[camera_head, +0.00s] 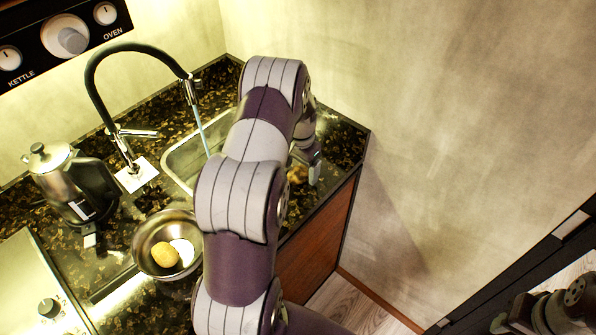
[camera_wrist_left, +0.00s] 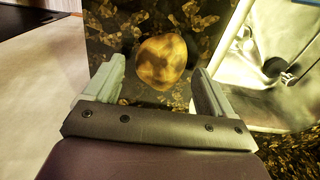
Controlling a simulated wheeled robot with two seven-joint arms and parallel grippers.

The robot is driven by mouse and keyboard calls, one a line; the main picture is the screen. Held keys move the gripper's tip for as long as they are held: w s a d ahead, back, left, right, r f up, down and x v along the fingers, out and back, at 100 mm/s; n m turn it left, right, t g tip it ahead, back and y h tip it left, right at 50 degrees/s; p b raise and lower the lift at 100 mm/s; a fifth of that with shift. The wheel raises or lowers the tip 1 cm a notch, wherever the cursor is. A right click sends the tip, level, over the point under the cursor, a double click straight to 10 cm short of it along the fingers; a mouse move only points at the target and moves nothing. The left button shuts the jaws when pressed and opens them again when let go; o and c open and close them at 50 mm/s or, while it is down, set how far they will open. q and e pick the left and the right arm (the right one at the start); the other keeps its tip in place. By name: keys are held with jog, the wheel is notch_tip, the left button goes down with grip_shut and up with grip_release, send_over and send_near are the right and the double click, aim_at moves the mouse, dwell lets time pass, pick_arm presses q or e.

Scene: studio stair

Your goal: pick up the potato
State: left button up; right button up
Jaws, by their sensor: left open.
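The potato (camera_wrist_left: 161,61) is golden brown and lumpy. It lies on the dark speckled counter, and in the left wrist view it shows between and just beyond the fingertips of my left gripper (camera_wrist_left: 157,76). The fingers are apart, and I see no clear contact with the potato. In the head view the potato (camera_head: 297,174) is partly hidden by my left arm, beside the left gripper (camera_head: 313,167) near the counter's front edge. My right gripper (camera_head: 540,316) is partly in view at the lower right, and its jaws are unclear.
The sink (camera_head: 183,160) with running water is beside the potato. A metal bowl (camera_head: 143,237) holds a yellow round item (camera_head: 165,254) and a white one (camera_head: 184,250). A kettle (camera_head: 72,185) and a black tap (camera_head: 100,97) stand left. A wall (camera_head: 450,120) rises at right.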

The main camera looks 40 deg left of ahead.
pick_arm(q)
jog(key=shift+d+f, duration=0.15)
jog(key=shift+f, duration=0.15)
jog(key=c, duration=1.2)
